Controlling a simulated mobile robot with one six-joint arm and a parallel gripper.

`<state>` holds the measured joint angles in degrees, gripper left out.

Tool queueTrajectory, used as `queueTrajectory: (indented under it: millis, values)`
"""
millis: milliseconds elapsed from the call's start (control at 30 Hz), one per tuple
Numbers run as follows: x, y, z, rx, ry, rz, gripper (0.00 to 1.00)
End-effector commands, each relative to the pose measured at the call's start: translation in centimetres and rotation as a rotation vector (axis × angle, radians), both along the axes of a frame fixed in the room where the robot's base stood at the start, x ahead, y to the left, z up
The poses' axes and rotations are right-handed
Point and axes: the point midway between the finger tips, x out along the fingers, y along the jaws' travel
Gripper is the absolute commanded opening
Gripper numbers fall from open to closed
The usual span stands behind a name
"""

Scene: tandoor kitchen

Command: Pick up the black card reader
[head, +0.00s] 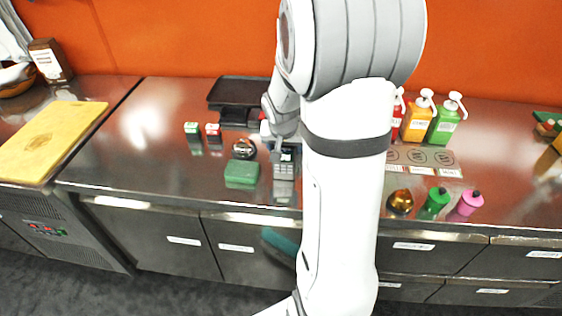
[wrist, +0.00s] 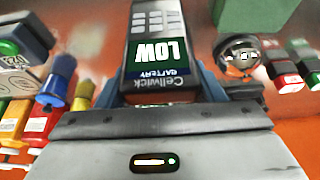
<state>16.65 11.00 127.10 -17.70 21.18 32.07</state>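The black card reader (wrist: 155,50) fills the middle of the wrist view. Its dark screen reads "LOW BATTERY" above the name "Cellwick", upside down in that view, with grey keys beyond. In the head view the card reader (head: 285,168) stands on the steel counter with its keypad showing and its reflection below. My gripper (wrist: 160,88) has one blue-grey finger at each side of the reader's near end. The fingers lie close to its sides; I cannot tell whether they press on it. My arm hides most of the gripper in the head view.
A green block (head: 241,174) and a round metal object (head: 243,148) are left of the reader. Two small boxes (head: 212,133) stand further left. A dark tray (head: 238,93) is behind. Pump bottles (head: 445,120) and small shakers (head: 434,203) are to the right.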

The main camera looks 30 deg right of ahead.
Motion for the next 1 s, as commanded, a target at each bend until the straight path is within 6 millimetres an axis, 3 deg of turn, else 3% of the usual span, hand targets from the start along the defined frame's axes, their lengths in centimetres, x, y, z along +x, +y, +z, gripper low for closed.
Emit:
queueTrajectory:
  millis: [300, 567, 1000]
  values:
    - [0.0, 0.0, 0.0, 0.0, -0.001, -0.001, 0.34]
    - [0.0, -0.1, 0.5, 0.0, -0.002, -0.002, 0.34]
    - [0.1, -0.1, 8.3, -0.001, -0.005, -0.001, 0.34]
